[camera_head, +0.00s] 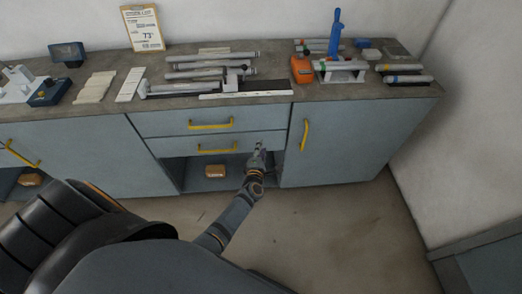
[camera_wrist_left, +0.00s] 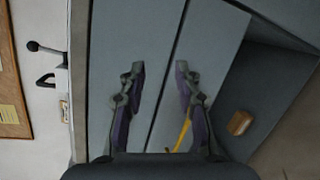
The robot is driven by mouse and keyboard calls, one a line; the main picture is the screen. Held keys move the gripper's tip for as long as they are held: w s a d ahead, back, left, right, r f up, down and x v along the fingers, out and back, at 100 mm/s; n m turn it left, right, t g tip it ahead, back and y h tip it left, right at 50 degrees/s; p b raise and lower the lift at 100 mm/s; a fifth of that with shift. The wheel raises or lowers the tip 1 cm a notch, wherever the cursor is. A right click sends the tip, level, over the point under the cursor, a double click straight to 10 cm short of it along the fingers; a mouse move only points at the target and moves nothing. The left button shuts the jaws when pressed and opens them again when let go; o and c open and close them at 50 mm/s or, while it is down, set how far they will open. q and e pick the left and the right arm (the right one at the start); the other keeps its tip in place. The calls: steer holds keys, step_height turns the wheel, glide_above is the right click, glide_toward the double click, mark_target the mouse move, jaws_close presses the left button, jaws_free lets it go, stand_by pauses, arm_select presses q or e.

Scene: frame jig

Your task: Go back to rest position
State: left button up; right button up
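My left gripper (camera_head: 259,150) is in front of the cabinet, near the right end of the lower drawer (camera_head: 222,144) and above the open compartment. In the left wrist view its two fingers (camera_wrist_left: 159,72) are apart with nothing between them; grey drawer fronts show behind. A yellow drawer handle (camera_wrist_left: 183,134) shows partly behind one finger there, and I cannot tell any contact. My right gripper is not in view.
The workbench (camera_head: 375,98) holds grey tubes (camera_head: 210,66), an orange device (camera_head: 302,69) and a blue-handled tool (camera_head: 335,35). Yellow handles (camera_head: 211,124) stick out from the cabinet front. A brown box (camera_head: 215,171) sits in the open compartment. The floor (camera_head: 350,220) at right is clear.

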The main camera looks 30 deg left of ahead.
arm_select(q)
steer(key=shift+s+d+f+m, duration=0.15)
steer(key=shift+s+f+m, duration=0.15)
steer(key=s+d+f+m+g+h, duration=0.2)
steer(key=s+f+m+g+h, duration=0.3)
steer(key=s+f+m, duration=1.25)
steer(key=s+a+f+m+g, duration=0.1)
steer(key=s+f+g, duration=0.4)
steer(key=s+f, duration=0.6)
steer(key=s+m, duration=0.1)
steer(key=s, duration=0.3)
steer(key=shift+f, duration=0.3)
steer(key=s+a+f+m+g, duration=0.1)
steer(key=s, duration=0.3)
steer(key=s+a+f+m+g, duration=0.1)
steer(key=s+m, duration=0.1)
steer(key=s, duration=0.3)
steer(key=s+f+m+g+y, duration=0.1)
steer(key=s+m, duration=0.1)
steer(key=s, duration=0.3)
steer(key=shift+s+a+f+m+g, duration=0.15)
steer(key=shift+a+m+g, duration=0.1)
steer(key=shift+a+g, duration=0.15)
